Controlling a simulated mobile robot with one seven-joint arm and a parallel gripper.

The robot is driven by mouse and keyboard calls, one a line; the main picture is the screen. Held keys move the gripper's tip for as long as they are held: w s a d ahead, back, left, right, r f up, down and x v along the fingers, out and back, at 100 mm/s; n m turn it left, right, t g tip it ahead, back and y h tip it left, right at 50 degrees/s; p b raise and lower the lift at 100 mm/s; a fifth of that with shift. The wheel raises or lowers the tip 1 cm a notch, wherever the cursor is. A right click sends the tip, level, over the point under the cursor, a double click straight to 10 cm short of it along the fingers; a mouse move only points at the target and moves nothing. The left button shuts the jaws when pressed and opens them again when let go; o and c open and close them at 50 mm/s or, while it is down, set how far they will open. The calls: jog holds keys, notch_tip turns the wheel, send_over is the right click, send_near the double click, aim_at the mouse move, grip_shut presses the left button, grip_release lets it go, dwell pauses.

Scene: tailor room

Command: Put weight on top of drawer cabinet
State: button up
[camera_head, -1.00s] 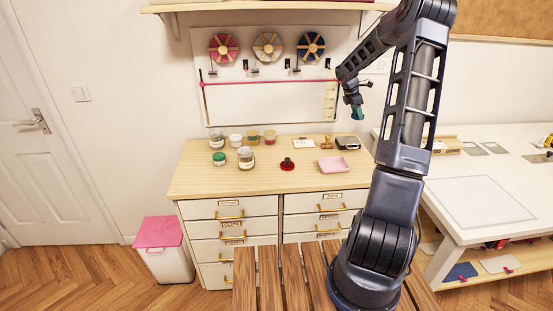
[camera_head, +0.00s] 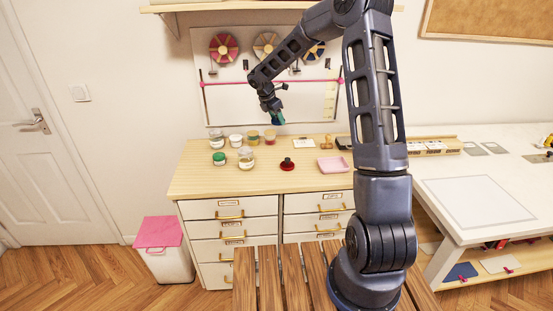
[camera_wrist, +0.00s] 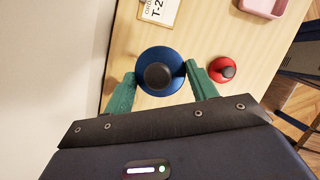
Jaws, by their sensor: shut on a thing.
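My gripper (camera_head: 277,119) is above the back of the drawer cabinet (camera_head: 220,186), clear of its light wooden top. In the wrist view my gripper's green fingers (camera_wrist: 160,73) are shut on a round blue weight (camera_wrist: 175,88) with a dark knob, one finger on each side. The blue weight is hard to make out in the head view. A red weight (camera_head: 287,164) with a dark knob stands on the cabinet top and also shows to the right of the held one in the wrist view (camera_wrist: 216,75).
Several small jars (camera_head: 246,163) stand on the left of the cabinet top. A pink tray (camera_head: 333,165) and a label card (camera_head: 303,143) lie right and behind. The front middle is bare. A pegboard (camera_head: 240,103) hangs behind; a white table (camera_head: 500,170) stands right.

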jog(key=s+a+r+n+t+y, duration=0.1)
jog(key=s+a+n, duration=0.25)
jog(key=a, duration=0.65)
jog(key=s+a+r+n+t, duration=0.15)
jog(key=s+a, duration=0.25)
jog(key=a, duration=0.5)
notch_tip(320, 180, up, 3)
jog(key=n+y, duration=0.2)
jog(key=n, duration=0.3)
send_over(198, 180)
jog(key=s, duration=0.1)
notch_tip(198, 180, down, 20)
jog(key=shift+s+f, duration=0.1)
jog(key=shift+s, duration=0.05)
jog(key=o, duration=1.3)
jog(key=shift+f, duration=0.1)
jog(key=shift+c, duration=0.2)
jog(key=d+v, duration=0.1)
jog(key=v, duration=1.1)
jog(key=shift+a+r, duration=0.2)
jog(key=shift+a, duration=0.2)
